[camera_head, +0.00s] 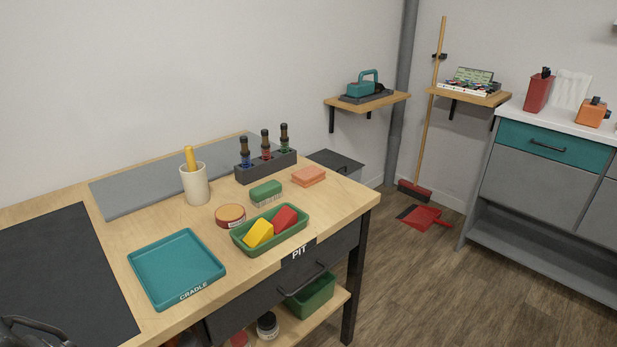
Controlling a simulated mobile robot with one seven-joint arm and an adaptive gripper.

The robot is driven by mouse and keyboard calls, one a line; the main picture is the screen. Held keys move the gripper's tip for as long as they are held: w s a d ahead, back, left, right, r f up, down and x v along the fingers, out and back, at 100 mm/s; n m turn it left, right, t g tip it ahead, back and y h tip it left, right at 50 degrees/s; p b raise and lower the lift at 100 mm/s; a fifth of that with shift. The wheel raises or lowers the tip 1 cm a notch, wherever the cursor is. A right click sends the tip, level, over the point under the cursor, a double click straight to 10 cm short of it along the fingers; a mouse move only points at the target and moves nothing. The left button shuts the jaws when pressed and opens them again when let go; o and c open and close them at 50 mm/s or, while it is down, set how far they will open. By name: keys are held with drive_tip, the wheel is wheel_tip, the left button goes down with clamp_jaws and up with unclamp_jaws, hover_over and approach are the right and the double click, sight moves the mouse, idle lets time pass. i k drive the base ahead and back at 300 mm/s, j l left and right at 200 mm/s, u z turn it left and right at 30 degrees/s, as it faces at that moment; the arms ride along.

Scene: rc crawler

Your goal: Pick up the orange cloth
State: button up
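The orange cloth (308,175) looks like a small folded pad. It lies flat on the wooden workbench (345,200), near the back right corner, to the right of a green brush-like block (266,192). Nothing covers it. A dark part of my gripper (35,332) shows at the bottom left corner, over the black mat and far from the cloth. Most of it is cut off by the frame edge, so its fingers cannot be made out.
A green tray (240,247) with yellow and red blocks stands in front of the cloth. A dark rack (248,175) with three bottles is behind it to the left. A round tin (230,216), a cream cup (195,186) and a teal CRADLE tray (150,262) are further left.

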sight(307, 176)
drive_tip(key=i+l+u, duration=0.15)
drive_tip(key=l, duration=0.2)
drive_tip(key=i+l+u, duration=0.15)
drive_tip(key=l, duration=0.2)
drive_tip(key=i+l+u, duration=0.15)
drive_tip(key=l, duration=0.25)
drive_tip(key=i+l+u, duration=0.2)
drive_tip(key=l, duration=0.2)
drive_tip(key=l+u, duration=0.15)
drive_tip(key=l, duration=0.25)
drive_tip(key=i+l, duration=0.15)
drive_tip(key=i, duration=0.45)
